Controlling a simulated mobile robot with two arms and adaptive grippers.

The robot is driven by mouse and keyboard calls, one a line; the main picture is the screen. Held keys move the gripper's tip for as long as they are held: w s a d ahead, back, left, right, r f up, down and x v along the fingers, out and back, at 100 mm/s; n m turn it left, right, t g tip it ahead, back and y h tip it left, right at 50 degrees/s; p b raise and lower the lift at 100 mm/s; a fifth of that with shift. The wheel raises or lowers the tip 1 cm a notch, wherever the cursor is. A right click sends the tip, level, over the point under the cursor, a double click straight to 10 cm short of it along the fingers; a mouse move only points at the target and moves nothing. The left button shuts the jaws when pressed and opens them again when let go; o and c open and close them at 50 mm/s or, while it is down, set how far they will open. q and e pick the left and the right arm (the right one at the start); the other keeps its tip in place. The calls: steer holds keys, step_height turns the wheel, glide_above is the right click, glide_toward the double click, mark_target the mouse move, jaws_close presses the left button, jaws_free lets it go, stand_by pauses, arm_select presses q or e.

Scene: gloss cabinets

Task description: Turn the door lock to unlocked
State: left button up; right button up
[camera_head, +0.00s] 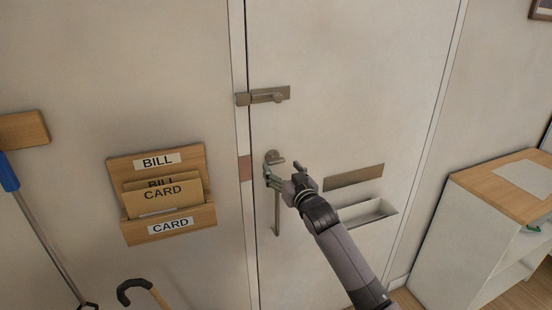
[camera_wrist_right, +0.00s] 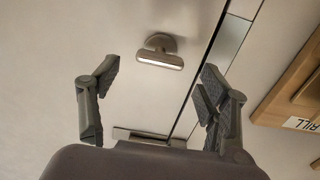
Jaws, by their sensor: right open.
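The door lock is a metal thumb-turn with a round base and a short bar (camera_head: 273,157) on the white door (camera_head: 350,70), near its left edge. In the right wrist view the thumb-turn (camera_wrist_right: 160,60) shows between and beyond my fingertips, its bar lying roughly crosswise. My right gripper (camera_head: 284,173) is open and empty, just below and in front of the thumb-turn in the head view. In the right wrist view its two fingers (camera_wrist_right: 160,80) stand wide apart, with no contact on the thumb-turn visible. My left gripper is not in view.
A slide bolt (camera_head: 265,96) sits above the lock. A long vertical handle-like piece (camera_head: 277,212) hangs below it, partly behind my gripper. A mail slot (camera_head: 354,177) and tray are to the right. A wooden letter holder (camera_head: 165,232) hangs left; a cabinet (camera_head: 455,230) stands right.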

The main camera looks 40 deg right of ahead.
mark_target(277, 164)
steer(key=shift+p+x, duration=0.5)
steer(key=shift+x, duration=2.2)
steer(key=shift+c, duration=0.5)
jaws_close()
